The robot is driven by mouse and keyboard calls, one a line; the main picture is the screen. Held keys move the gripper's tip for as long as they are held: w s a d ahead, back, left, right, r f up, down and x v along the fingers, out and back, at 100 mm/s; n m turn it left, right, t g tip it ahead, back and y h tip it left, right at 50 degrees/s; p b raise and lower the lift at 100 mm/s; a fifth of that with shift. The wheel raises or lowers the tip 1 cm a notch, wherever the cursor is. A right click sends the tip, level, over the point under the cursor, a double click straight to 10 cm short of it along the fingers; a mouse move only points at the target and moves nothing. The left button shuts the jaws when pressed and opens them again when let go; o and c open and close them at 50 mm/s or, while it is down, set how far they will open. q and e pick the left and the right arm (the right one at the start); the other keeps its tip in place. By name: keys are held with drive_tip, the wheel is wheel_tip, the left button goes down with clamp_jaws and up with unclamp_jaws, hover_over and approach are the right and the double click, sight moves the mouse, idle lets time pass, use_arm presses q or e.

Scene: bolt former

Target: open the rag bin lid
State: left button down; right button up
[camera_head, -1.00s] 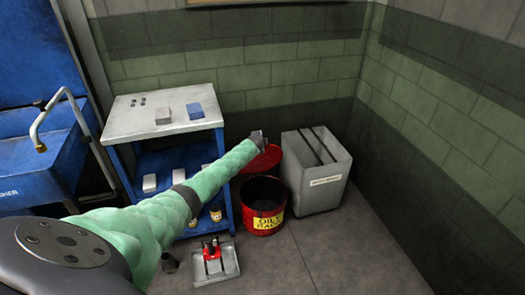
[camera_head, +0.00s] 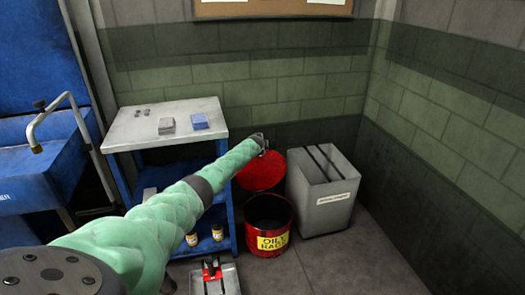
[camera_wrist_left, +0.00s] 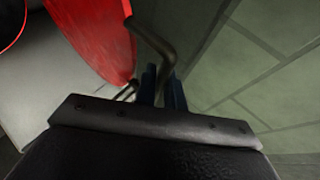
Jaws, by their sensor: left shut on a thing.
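The red rag bin (camera_head: 268,222) with a yellow label stands on the floor, its dark inside showing from above. Its red lid (camera_head: 262,172) is tilted up steeply behind the opening. My left arm reaches in from the left, and my left gripper (camera_head: 262,143) is at the lid's upper edge. In the left wrist view, the blue fingers of the gripper (camera_wrist_left: 163,88) are shut on a dark bent handle (camera_wrist_left: 158,48) attached to the red lid (camera_wrist_left: 95,38). The fingertips are small and partly hidden in the head view. My right gripper is not in view.
A grey bin (camera_head: 322,195) with a white label stands close to the right of the rag bin. A blue cart (camera_head: 165,125) with a grey top is on the left. A tray (camera_head: 228,277) with a red item lies on the floor in front. Floor at right is clear.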

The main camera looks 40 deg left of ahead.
use_arm(q)
drive_tip(key=shift+w+a, duration=0.3)
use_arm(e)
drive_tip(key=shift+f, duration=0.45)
use_arm(q)
drive_tip(key=c, duration=1.5)
unclamp_jaws()
